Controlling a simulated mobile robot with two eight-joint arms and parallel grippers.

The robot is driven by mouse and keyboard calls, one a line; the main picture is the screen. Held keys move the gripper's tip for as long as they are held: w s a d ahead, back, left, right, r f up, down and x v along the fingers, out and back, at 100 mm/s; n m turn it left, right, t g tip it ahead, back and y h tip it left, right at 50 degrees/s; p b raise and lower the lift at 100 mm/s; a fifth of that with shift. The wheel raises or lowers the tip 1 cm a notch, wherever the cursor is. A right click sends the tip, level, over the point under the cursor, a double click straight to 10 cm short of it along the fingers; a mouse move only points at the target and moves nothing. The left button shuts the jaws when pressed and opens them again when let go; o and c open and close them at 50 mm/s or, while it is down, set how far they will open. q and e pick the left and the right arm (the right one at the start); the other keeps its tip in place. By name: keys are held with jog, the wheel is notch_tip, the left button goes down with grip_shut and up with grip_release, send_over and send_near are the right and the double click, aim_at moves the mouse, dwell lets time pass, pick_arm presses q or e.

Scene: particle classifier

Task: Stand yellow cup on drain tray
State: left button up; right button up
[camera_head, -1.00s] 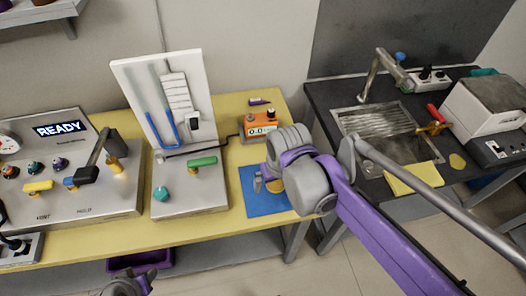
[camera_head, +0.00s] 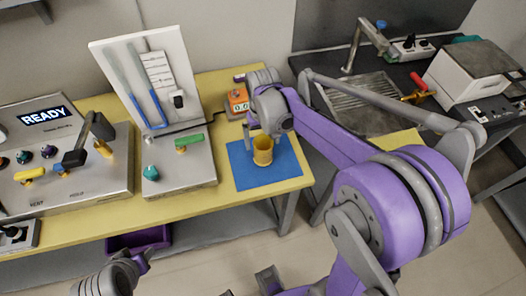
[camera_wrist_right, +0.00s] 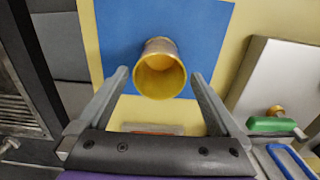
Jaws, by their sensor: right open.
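The yellow cup (camera_head: 262,152) stands upright on a blue mat (camera_head: 243,174) at the right end of the yellow bench. My right gripper (camera_head: 262,132) is just at the cup, its wrist partly hiding the fingers in the head view. In the right wrist view its two fingers (camera_wrist_right: 160,80) are spread wide, with the cup (camera_wrist_right: 160,78) between them and a gap on each side. The ribbed metal drain tray (camera_head: 345,98) lies on the dark counter to the right, partly hidden by my right arm. My left gripper (camera_head: 138,266) is low at the lower left, away from the cup.
An orange scale (camera_head: 237,101) stands behind the mat. A panel with a green handle (camera_head: 188,141) and a white upright board is left of it. A faucet (camera_head: 356,45) rises behind the tray, and a grey-white box device (camera_head: 470,80) stands right. A gap separates bench and counter.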

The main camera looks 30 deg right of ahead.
aim_at(263, 148)
notch_tip(263, 148, down, 4)
jog(key=shift+s+f, duration=0.1)
jog(key=shift+f, duration=0.15)
jog(key=shift+c, duration=0.3)
jog(key=shift+r, duration=0.1)
jog(key=c, duration=1.4)
